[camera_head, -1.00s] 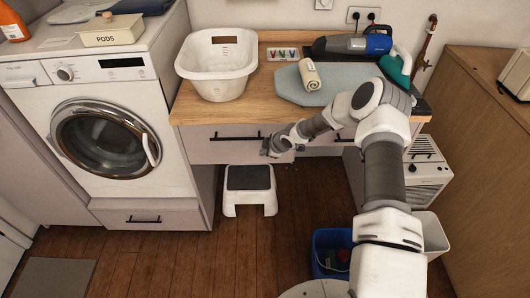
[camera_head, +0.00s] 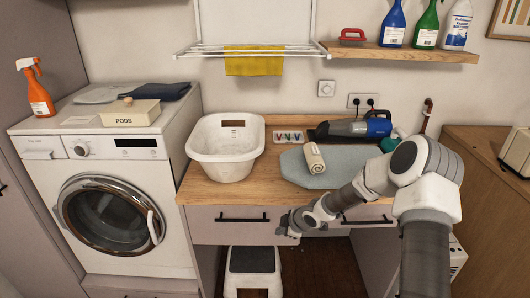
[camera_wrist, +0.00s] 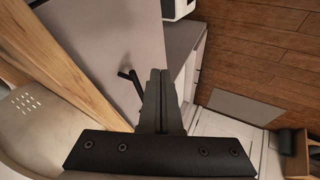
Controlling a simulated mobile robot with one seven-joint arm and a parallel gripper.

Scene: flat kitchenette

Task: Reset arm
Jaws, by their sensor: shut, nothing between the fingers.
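My gripper (camera_head: 285,227) is in front of the drawers under the wooden counter, just right of the left drawer's black handle (camera_head: 241,217). In the wrist view its two dark fingers (camera_wrist: 162,88) are together with nothing between them. My arm reaches in from the right side of the head view, bent at the elbow over the counter's right part.
A white basket (camera_head: 226,165), a rolled towel (camera_head: 314,158) on an ironing board (camera_head: 340,172) and a handheld vacuum (camera_head: 350,129) are on the counter (camera_head: 262,187). A step stool (camera_head: 253,285) stands below. A washing machine (camera_head: 110,215) is at left.

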